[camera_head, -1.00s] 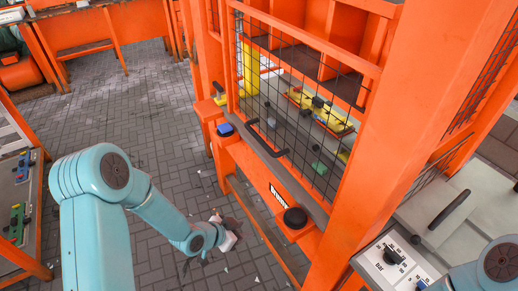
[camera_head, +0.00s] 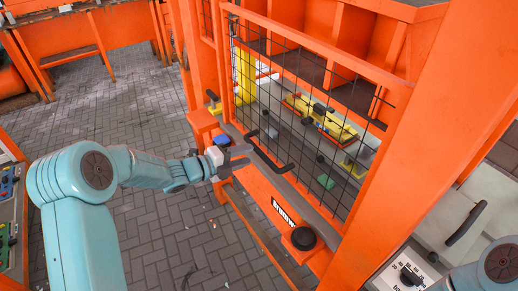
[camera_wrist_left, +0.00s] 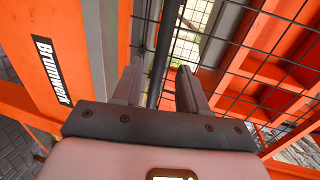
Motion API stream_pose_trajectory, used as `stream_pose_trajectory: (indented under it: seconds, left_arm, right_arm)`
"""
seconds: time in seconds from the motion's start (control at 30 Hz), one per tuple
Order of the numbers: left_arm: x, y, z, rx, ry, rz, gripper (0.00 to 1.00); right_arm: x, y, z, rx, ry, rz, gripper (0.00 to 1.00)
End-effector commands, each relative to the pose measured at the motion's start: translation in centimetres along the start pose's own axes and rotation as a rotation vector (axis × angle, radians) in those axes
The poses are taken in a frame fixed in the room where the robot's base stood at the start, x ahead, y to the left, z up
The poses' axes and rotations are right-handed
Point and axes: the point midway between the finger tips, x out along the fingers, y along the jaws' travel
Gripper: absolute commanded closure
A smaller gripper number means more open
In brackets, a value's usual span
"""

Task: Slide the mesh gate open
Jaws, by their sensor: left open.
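The mesh gate (camera_head: 300,110) is a black wire grid in an orange frame, standing upright across the front of the orange machine. Its black bar handle (camera_head: 272,157) runs along the gate's lower part. My left gripper (camera_head: 238,160) is open, beside the left end of the handle in the head view. In the left wrist view a dark bar (camera_wrist_left: 163,50), seemingly the handle, runs between the spread fingers of the left gripper (camera_wrist_left: 158,85). The fingers are apart from it; depth is hard to judge. My right gripper is out of view.
Behind the mesh lies a yellow part (camera_head: 322,117). A grey control panel (camera_head: 405,272) stands at lower right. Paved floor (camera_head: 150,235) lies open at left.

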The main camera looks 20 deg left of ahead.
Motion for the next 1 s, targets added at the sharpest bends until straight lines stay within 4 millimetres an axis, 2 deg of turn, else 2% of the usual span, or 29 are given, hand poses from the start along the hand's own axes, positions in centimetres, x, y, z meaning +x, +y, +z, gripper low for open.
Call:
stream_pose_trajectory:
  seconds: [0.1, 0.3, 0.67, 0.7, 0.77, 0.8, 0.83, 1.0]
  left_arm:
    - [2.7, -0.2, -0.2, 0.000, 0.005, 0.000, 0.58]
    - [5.4, -0.1, -0.1, -0.001, 0.004, 0.000, 0.58]
    - [6.1, 0.0, 0.2, -0.002, 0.002, 0.000, 0.58]
    - [6.1, 0.0, 0.2, -0.002, 0.002, 0.000, 0.64]
    - [6.1, 0.0, 0.2, -0.002, 0.002, 0.000, 0.84]
    - [6.1, 0.0, 0.2, -0.002, 0.002, 0.000, 0.97]
    - [6.1, 0.0, 0.2, -0.002, 0.002, 0.000, 1.00]
    - [6.1, 0.0, 0.2, -0.002, 0.002, 0.001, 1.00]
  right_arm:
    - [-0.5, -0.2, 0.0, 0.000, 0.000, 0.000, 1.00]
    - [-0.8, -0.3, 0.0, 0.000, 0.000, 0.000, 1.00]
    - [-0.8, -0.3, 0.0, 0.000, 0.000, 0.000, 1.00]
    - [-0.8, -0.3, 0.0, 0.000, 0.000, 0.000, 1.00]
    - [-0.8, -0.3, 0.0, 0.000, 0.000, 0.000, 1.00]
    - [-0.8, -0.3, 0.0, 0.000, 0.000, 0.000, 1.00]
    - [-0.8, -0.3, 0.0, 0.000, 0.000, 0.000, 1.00]
    - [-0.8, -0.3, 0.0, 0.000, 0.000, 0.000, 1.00]
